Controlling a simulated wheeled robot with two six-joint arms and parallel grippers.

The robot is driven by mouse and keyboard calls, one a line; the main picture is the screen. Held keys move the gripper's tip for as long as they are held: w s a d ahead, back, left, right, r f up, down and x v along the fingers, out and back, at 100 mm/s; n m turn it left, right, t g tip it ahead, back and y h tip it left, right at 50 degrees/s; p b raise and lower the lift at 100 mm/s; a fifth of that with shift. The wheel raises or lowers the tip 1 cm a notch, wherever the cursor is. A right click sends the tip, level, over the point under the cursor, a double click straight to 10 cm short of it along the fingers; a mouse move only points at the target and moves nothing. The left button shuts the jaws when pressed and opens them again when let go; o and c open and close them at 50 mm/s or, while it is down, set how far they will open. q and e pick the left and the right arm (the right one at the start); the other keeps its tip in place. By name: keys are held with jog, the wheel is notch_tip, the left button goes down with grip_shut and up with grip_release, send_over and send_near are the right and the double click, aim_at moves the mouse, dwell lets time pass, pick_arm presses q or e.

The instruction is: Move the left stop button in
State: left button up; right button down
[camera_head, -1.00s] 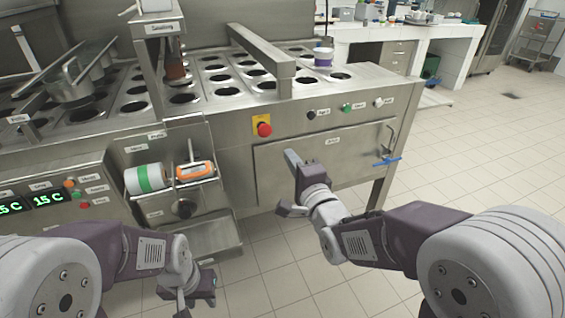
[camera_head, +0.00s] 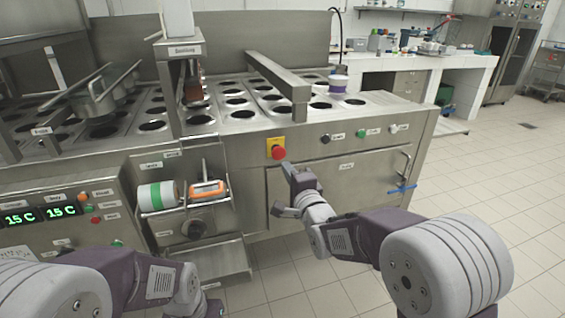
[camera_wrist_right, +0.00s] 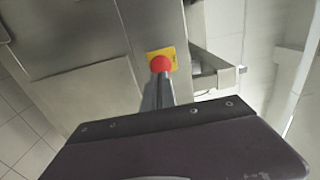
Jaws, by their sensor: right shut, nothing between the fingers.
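The stop button is a red mushroom knob (camera_head: 279,153) on a yellow plate (camera_head: 270,143) on the machine's steel front in the head view. The red knob also shows in the right wrist view (camera_wrist_right: 160,64), straight beyond the fingertips. My right gripper (camera_head: 287,168) is shut and empty, with its tips just below and in front of the knob. I cannot tell whether the tips touch it. It also shows in the right wrist view (camera_wrist_right: 158,88). My left gripper (camera_head: 212,308) is low at the bottom edge, mostly cut off, and its jaws are unclear.
A drawer front (camera_head: 340,180) lies behind my right gripper, with a blue-handled tap (camera_head: 402,189) to its right. A holder with a green-banded roll (camera_head: 158,195) and an orange device (camera_head: 207,189) is to the left. Small black, green and white buttons are to the right.

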aim_at(279, 155)
jog(key=x, duration=0.5)
jog(key=shift+b, duration=0.3)
pick_arm(q)
jog(key=shift+f, duration=0.35)
pick_arm(e)
jog(key=shift+w, duration=0.1)
